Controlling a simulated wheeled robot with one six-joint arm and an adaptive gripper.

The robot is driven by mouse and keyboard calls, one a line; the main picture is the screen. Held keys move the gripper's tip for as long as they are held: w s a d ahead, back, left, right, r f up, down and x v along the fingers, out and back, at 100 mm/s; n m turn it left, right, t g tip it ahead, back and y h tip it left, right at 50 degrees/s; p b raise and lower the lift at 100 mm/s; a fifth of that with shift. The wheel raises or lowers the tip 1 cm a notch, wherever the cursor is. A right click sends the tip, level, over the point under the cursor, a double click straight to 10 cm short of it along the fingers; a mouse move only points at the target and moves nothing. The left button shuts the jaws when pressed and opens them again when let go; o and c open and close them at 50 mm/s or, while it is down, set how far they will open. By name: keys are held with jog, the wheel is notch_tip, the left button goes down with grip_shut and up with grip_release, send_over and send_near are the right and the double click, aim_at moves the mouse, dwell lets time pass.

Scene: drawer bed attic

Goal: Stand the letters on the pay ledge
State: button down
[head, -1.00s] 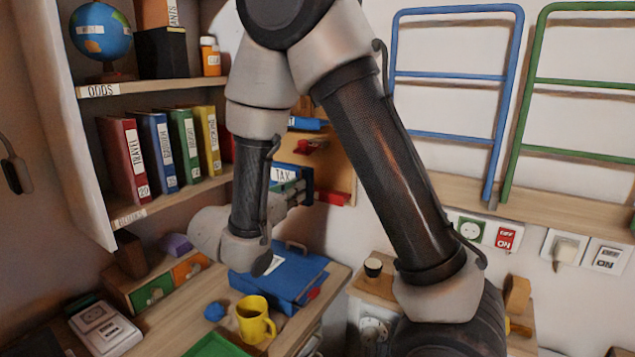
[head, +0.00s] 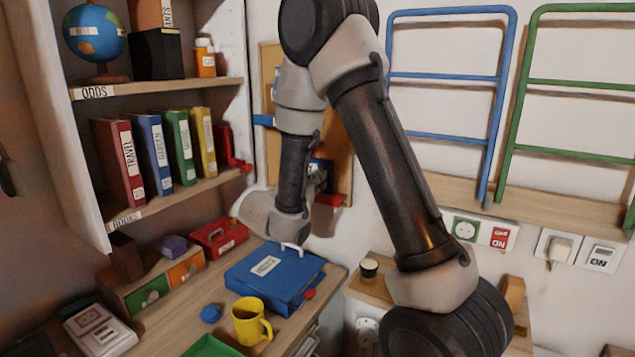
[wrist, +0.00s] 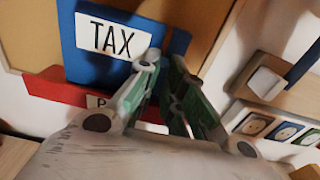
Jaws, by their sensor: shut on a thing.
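A blue letter (wrist: 112,40) with a white TAX label stands upright at the red ledge (wrist: 60,92) in the wrist view. The ledge carries a white label starting with P; my fingers cover the rest. My gripper (wrist: 165,62) is shut on the blue letter near its right edge; the exact contact is partly hidden by the fingers. Whether the letter's bottom rests on the ledge is unclear. In the head view my arm hides much of this spot; a bit of blue letter (head: 321,168) and the ledge's right end (head: 331,200) show.
A tan board (head: 271,68) is behind the ledge. Below are a blue case (head: 270,285), a red box (head: 219,238) and a yellow mug (head: 249,325) on the desk (head: 178,326). A bookshelf (head: 170,200) stands left. Sockets (head: 480,232) are on the wall to the right.

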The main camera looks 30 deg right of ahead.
jog(key=c, duration=1.5)
grip_release()
